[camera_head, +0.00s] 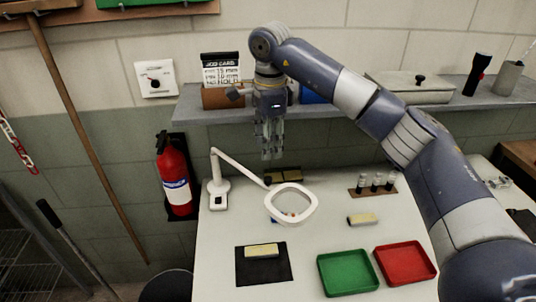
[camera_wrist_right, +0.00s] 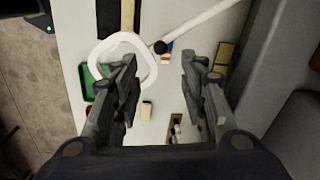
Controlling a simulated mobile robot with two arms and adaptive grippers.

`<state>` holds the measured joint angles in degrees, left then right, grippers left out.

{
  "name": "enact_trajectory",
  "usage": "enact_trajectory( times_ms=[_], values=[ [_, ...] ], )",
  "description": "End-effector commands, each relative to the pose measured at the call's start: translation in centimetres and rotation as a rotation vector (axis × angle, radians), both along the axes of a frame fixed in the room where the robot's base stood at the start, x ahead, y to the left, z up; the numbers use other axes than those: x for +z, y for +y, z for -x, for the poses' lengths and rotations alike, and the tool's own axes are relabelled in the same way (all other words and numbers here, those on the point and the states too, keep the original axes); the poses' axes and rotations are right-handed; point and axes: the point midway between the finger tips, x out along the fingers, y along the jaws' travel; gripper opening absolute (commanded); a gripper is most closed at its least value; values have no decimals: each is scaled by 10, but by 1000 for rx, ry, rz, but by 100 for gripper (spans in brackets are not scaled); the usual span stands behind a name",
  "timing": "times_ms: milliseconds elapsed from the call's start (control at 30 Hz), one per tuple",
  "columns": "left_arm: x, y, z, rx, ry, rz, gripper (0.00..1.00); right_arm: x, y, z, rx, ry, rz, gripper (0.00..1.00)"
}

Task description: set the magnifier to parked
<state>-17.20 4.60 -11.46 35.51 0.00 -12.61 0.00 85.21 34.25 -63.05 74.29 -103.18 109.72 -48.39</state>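The magnifier (camera_head: 289,186) is a white lamp with a rounded square ring on a bent arm. Its base (camera_head: 218,196) stands at the table's back left, and its ring hangs over the middle of the table. My right gripper (camera_head: 269,150) points down above and behind the ring, apart from it, near the shelf's front edge. In the right wrist view my right gripper (camera_wrist_right: 160,68) has its fingers spread with nothing held. There the magnifier's arm (camera_wrist_right: 195,27) runs to the upper right and the left finger overlaps part of the ring. My left gripper is not in view.
A shelf (camera_head: 350,111) runs behind my right arm. The white table (camera_head: 221,240) holds a green tray (camera_head: 346,272), a red tray (camera_head: 405,263), a black mat (camera_head: 263,273) with a pale block, another pale block (camera_head: 362,219) and a small vial rack (camera_head: 373,188). A fire extinguisher (camera_head: 174,178) hangs left.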

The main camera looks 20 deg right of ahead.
Motion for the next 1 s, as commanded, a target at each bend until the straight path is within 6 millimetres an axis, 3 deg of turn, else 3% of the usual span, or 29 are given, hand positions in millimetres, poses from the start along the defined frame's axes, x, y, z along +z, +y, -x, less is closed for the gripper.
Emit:
enact_trajectory(
  times_ms=[333,500,567,667,800,1000],
  values=[
    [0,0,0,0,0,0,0,5,0,1,1,1,1,39],
    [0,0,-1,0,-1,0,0,-5,11,-2,11,-12,-27,1],
    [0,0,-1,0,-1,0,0,-16,25,-6,22,-28,-66,0],
    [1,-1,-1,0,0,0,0,-42,64,-12,42,-71,-175,0],
    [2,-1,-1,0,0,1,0,-79,141,-12,51,-135,-414,0],
    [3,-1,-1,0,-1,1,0,-100,247,8,-15,-186,-817,0]
  ],
)
